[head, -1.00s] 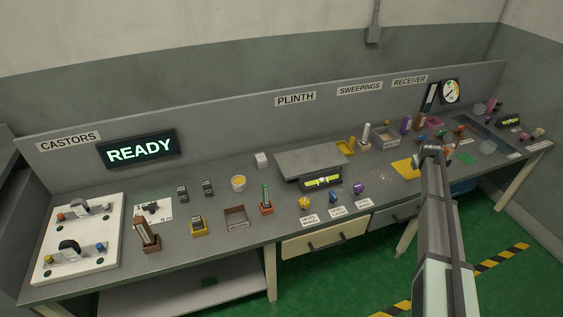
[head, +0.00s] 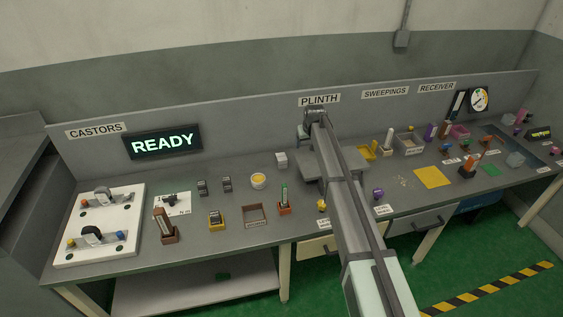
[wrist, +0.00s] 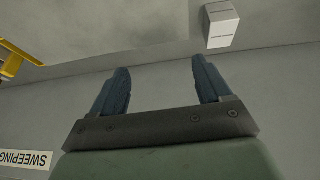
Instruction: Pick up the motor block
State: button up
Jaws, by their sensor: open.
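No block in view carries a readable motor label. A small white block (head: 281,160) stands on the bench left of the grey plinth (head: 308,163); it also shows at the top right of the wrist view (wrist: 221,25), with thin dark lines on one face. Two small dark blocks (head: 202,187) (head: 227,184) stand further left, and I cannot tell which block is the motor block. My gripper (wrist: 160,75) is open, with nothing between its fingers. In the head view it is high near the PLINTH sign, apart from the white block. My arm hides much of the plinth.
A white board with handles (head: 98,225) lies far left. The back panel (head: 240,125) rises behind the bench. The right side is crowded.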

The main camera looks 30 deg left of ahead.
send_near(282, 157)
notch_tip(282, 157, up, 3)
jog(key=shift+g, duration=0.4)
jog(key=x, duration=0.8)
jog(key=shift+w+f, duration=0.25)
jog(key=shift+s+d+x, duration=0.1)
jog(key=shift+s+x, duration=0.05)
jog(key=shift+x, duration=1.25)
jog(key=shift+s+d+x, duration=0.1)
jog(key=shift+x, duration=1.3)
jog(key=c, duration=1.4)
jog(key=shift+r, duration=0.1)
